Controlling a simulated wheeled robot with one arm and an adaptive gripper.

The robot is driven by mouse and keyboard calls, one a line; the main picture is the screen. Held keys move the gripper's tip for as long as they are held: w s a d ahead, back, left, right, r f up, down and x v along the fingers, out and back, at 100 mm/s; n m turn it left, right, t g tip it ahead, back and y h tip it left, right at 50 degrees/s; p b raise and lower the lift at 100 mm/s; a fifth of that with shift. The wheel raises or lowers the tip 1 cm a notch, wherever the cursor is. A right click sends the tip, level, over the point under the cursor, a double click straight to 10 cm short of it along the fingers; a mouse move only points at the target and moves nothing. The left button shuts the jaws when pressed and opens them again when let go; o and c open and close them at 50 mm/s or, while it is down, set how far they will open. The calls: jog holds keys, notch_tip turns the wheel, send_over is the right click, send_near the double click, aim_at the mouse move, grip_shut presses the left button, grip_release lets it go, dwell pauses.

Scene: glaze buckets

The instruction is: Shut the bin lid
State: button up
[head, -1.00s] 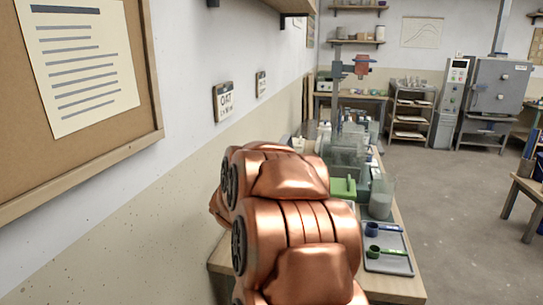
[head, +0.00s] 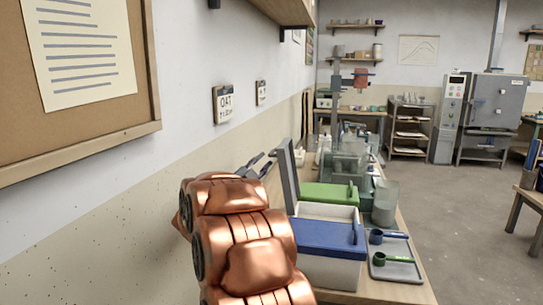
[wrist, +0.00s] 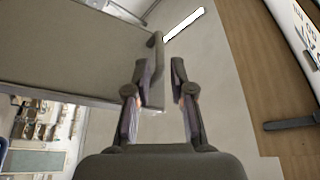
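A grey lid (head: 288,175) stands upright at the left, wall side of an open white bin (head: 326,212), between a green-lidded bin and a blue-lidded bin. In the wrist view the grey lid (wrist: 75,45) fills the upper left, with its bar handle (wrist: 155,52) at its right edge. My gripper (head: 258,163) is on the wall side of the lid, close to its upper part. In the wrist view my gripper (wrist: 160,72) is open and its fingers are apart near the lid's handle edge. I cannot tell whether a finger touches the lid.
The green lid (head: 322,196) and blue lid (head: 325,238) lie flat on neighbouring bins. A grey tray (head: 396,268) with scoops is to the right. Clear containers (head: 385,200) stand behind. The wall (head: 150,225) is close on the left; a shelf (head: 285,10) hangs above.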

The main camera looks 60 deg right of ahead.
aim_at(272, 151)
jog(key=x, duration=0.6)
jog(key=shift+d, duration=0.25)
jog(key=shift+f, duration=0.1)
grip_shut()
